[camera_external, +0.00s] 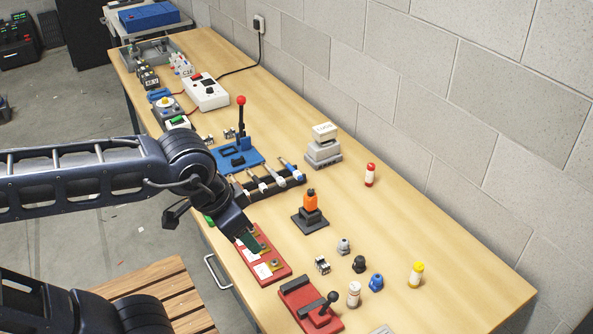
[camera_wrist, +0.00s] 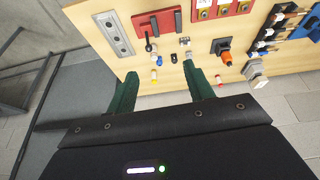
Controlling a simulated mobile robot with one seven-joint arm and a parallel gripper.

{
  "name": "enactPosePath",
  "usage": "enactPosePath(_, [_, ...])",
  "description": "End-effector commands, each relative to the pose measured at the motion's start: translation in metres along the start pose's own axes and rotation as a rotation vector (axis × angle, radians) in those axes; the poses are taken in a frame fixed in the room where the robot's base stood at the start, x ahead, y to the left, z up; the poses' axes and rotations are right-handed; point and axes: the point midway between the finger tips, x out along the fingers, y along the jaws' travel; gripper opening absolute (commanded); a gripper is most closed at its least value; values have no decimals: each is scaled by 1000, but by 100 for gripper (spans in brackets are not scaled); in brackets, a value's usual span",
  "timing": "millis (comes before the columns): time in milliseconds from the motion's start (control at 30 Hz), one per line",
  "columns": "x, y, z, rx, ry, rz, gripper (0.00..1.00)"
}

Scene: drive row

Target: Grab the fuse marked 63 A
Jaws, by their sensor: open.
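No 63 A mark is readable on any piece. Several small cylinders resemble fuses: a white one with a yellow cap (camera_external: 416,275), a white one with a red band (camera_external: 370,174) and a pale one (camera_external: 353,294). The yellow-capped one (camera_wrist: 153,75) and the red-banded one (camera_wrist: 218,80) also show in the wrist view. My gripper (camera_external: 247,240) is over the bench's front edge by a red board (camera_external: 278,271). In the wrist view its green fingers (camera_wrist: 160,71) are spread and empty, apart from the pieces beyond them.
A red block with a black lever (camera_external: 320,317), an orange-topped device (camera_external: 310,207) and a blue knob (camera_external: 376,282) stand on the wooden bench (camera_external: 450,236). A block wall (camera_external: 480,120) runs behind. A wooden stool (camera_external: 165,295) is below. The bench's right part is mostly clear.

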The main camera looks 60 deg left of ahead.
Motion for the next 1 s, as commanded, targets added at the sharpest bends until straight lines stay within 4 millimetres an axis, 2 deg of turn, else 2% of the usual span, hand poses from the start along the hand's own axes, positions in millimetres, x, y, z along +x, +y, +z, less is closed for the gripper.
enactPosePath(267, [31,7,-41,-213,-74,2,52])
enactPosePath(467, [62,14,-70,-390,-130,-12,52])
enactPosePath(767, [118,26,-108,-652,-207,-57,52])
enactPosePath(1000, [170,37,-131,-859,-261,-113,52])
